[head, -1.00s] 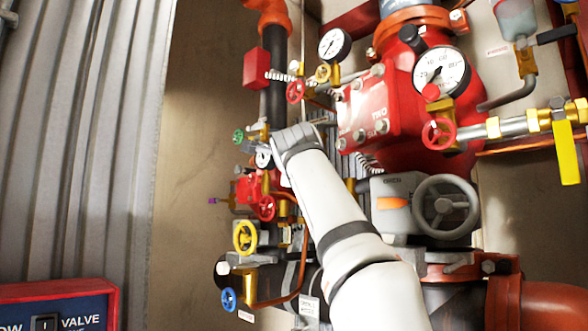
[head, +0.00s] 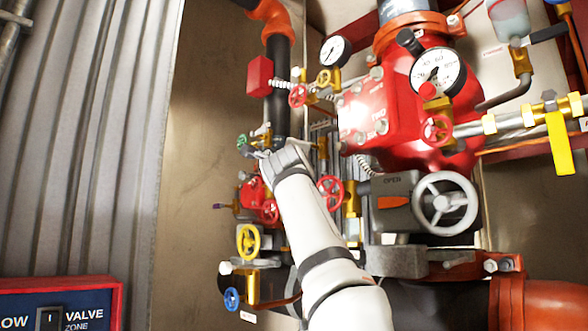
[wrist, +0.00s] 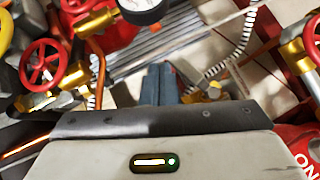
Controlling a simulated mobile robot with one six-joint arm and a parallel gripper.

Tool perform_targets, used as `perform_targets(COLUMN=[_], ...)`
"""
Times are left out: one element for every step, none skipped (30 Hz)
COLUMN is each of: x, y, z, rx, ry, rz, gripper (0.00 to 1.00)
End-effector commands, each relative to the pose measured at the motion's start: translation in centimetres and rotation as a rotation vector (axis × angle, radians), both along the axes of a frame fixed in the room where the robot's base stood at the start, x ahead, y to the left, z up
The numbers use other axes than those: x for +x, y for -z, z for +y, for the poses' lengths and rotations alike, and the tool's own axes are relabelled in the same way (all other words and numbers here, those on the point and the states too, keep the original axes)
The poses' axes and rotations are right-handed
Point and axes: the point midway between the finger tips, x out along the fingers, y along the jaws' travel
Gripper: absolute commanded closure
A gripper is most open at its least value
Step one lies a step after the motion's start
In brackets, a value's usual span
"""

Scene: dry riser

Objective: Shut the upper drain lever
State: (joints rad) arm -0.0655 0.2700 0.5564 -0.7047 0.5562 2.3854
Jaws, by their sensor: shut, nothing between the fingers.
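My gripper (wrist: 160,85) is shut and empty in the wrist view, with its two blue-grey fingers side by side. In the head view my gripper (head: 264,154) is among the small valves left of the big red valve body, close to a small brass valve (head: 262,137) with a green handwheel (head: 242,140). I cannot tell whether it touches anything there. I cannot tell for certain which handle is the upper drain lever. A yellow lever (head: 560,143) hangs down from a brass pipe valve at the right, far from my gripper. A black lever (head: 548,35) is above it.
The big red valve body (head: 385,115) with gauges fills the centre right. A grey handwheel (head: 445,203) stands below it. Red handwheels (head: 330,190), a yellow handwheel (head: 248,241) and a blue one (head: 232,299) crowd around my arm. The wall panel (head: 195,110) at left is clear.

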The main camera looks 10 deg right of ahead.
Motion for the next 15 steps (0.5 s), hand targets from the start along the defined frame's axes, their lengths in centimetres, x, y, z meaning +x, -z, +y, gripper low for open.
perform_targets(x=[0.2,0.28,0.31,0.39,0.46,0.55,0.57,0.62,0.7,0.74,0.77,0.8,0.82,0.83,0.82], y=[0.01,-0.02,-0.16,-0.22,-0.31,-0.41,-0.52,-0.58,-0.63,-0.69,-0.75,-0.8,-0.83,-0.87,-0.91], z=[-0.12,-0.16,-0.22,-0.25,-0.27,-0.28,-0.3,-0.3,-0.29,-0.28,-0.27,-0.26,-0.27,-0.27,-0.28], rx=[0.0,-0.001,0.001,0.0,-0.001,0.0,0.0,-0.001,-0.001,-0.001,0.0,0.0,0.0,0.0,0.0], ry=[0.002,0.005,0.006,0.007,0.008,0.009,0.01,0.011,0.012,0.012,0.012,0.012,0.012,0.013,0.013], rz=[0.0,0.0,0.0,0.001,0.0,0.001,0.0,0.001,0.002,0.002,0.001,0.001,0.001,0.001,0.001], gripper=[1.0,1.0,1.0,1.0,1.0,1.0,1.0,1.0,1.0,1.0,1.0,1.0,1.0,1.0,1.0])
